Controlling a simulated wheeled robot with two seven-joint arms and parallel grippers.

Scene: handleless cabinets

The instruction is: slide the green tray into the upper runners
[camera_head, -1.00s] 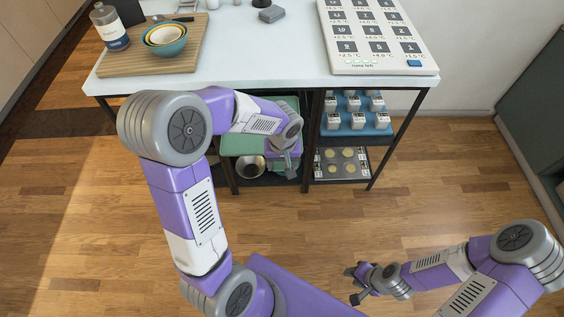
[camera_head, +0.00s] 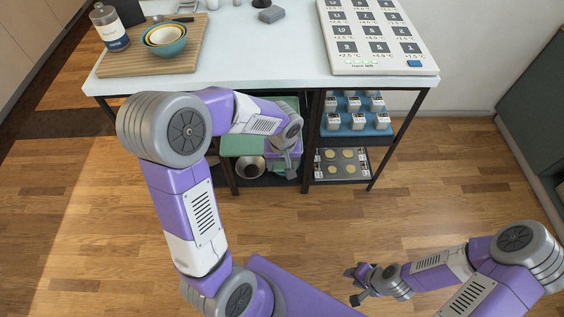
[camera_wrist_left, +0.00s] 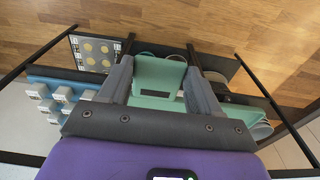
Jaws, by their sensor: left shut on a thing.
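The green tray (camera_head: 240,144) is at the left bay of the under-table rack, partly hidden behind my left arm and gripper. Its front part shows at the bay's front. In the left wrist view the green tray (camera_wrist_left: 158,78) lies between the two fingers. My left gripper (camera_head: 284,166) is shut on it; the fingers show in the left wrist view (camera_wrist_left: 160,68). The runners are hidden under the tabletop and behind my arm. My right gripper (camera_head: 354,285) is open and empty over the floor, away from the rack.
A steel bowl (camera_head: 250,167) sits below the tray in the left bay. The dark table legs stand close by. The floor in front is clear.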

